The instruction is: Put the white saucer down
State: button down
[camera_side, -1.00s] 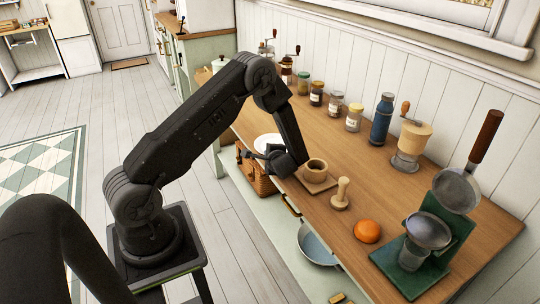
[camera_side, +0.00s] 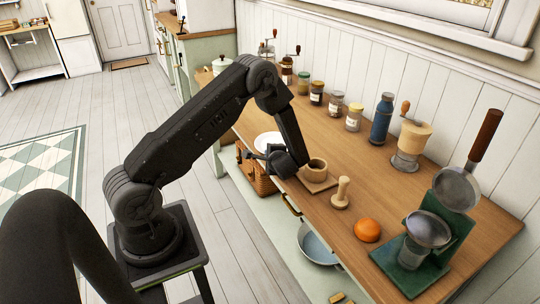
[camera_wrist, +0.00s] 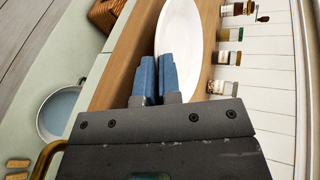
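The white saucer (camera_side: 267,139) is beside my gripper (camera_side: 262,154) in the side view, over the left part of the wooden counter. In the wrist view the saucer (camera_wrist: 181,28) looks like a long, narrow white oval just ahead of the blue fingertips. My gripper (camera_wrist: 157,60) has its fingers close together, with the near edge of the saucer between them. The side view does not show clearly whether the saucer touches the counter. My wrist hides part of the counter.
A wooden cup (camera_side: 317,166) on a square board (camera_side: 318,183) stands just right of my gripper. A wooden tamper (camera_side: 341,193) and an orange (camera_side: 367,230) are farther right. Several jars, including one with a pale lid (camera_side: 354,117), line the wall. A wicker basket (camera_side: 263,182) is below.

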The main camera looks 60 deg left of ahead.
jog(key=shift+s+f+h, duration=0.1)
jog(key=shift+f+h, duration=0.2)
jog(key=shift+f, duration=0.65)
jog(key=c, duration=1.2)
grip_release()
jog(key=shift+c, duration=0.2)
jog(key=r+v, duration=0.1)
jog(key=v, duration=1.3)
jog(key=s+d+r+n+t+h, duration=0.1)
jog(key=s+d+r+h, duration=0.5)
jog(key=r, duration=0.6)
jog(key=s+d+r+n+t+h, duration=0.1)
jog(key=s+d+r+n+h, duration=0.2)
jog(key=s+d+r+h, duration=0.3)
jog(key=s+d+r, duration=0.5)
jog(key=s+r, duration=0.1)
jog(key=shift+t+h, duration=0.3)
jog(key=shift+t, duration=0.1)
